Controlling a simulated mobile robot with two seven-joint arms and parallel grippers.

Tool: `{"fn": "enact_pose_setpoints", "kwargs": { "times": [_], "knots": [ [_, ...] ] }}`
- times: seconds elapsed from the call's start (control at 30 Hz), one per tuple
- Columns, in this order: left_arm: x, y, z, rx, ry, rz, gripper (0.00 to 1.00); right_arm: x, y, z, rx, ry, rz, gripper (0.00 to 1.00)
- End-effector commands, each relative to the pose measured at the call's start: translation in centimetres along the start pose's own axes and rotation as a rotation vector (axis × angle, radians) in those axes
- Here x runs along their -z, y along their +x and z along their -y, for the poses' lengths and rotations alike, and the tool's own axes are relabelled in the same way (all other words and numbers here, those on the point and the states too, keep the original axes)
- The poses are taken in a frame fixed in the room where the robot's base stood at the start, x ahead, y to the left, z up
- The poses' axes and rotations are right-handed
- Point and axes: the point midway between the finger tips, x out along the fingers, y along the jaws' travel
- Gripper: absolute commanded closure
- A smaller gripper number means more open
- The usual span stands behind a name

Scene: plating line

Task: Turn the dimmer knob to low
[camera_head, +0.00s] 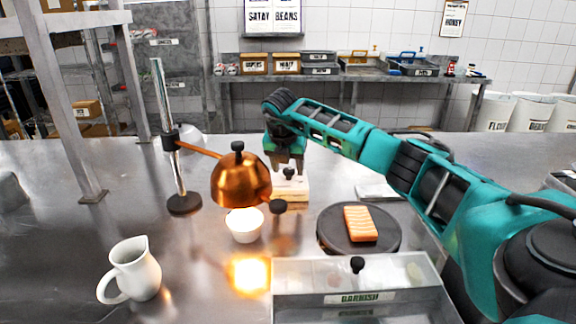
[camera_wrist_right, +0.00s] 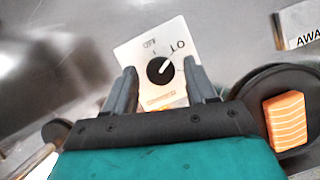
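The dimmer box (camera_head: 292,188) is a small pale box on the steel counter, with a black knob (camera_head: 289,172) on top. My right gripper (camera_head: 287,166) points down just above the box. In the wrist view its fingers (camera_wrist_right: 162,88) are spread on either side of the knob, with gaps; contact is not visible. My left gripper is not in view.
A copper heat lamp (camera_head: 241,180) hangs left of the box, above a white bowl (camera_head: 244,226); a bright glow shows on the counter. A dark round plate (camera_head: 329,240) with salmon (camera_head: 360,223) lies right. A GARNISH container (camera_head: 350,300) and white jug (camera_head: 134,272) stand nearer.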

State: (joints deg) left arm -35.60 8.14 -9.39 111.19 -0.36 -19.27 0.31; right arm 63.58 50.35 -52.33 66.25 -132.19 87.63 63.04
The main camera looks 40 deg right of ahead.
Motion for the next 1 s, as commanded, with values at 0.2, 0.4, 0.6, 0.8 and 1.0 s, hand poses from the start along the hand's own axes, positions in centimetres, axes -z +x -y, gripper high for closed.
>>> {"fn": "enact_pose_setpoints", "kwargs": {
  "times": [0.2,0.4,0.6,0.8,1.0],
  "knots": [
    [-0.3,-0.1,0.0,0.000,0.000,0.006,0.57,0.1,0.1,0.0,0.001,-0.002,-0.002,0.39],
    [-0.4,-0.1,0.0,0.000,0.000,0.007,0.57,0.0,-1.0,0.0,0.000,-0.002,-0.001,0.39],
    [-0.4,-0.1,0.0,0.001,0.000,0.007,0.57,0.0,-4.9,0.0,-0.002,-0.002,0.002,0.39],
    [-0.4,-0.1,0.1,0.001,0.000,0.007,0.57,0.0,-9.3,-0.1,-0.003,-0.002,0.002,0.39],
    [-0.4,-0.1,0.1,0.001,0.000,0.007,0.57,0.0,-12.1,0.0,-0.001,-0.001,-0.001,0.39]
  ]
}}
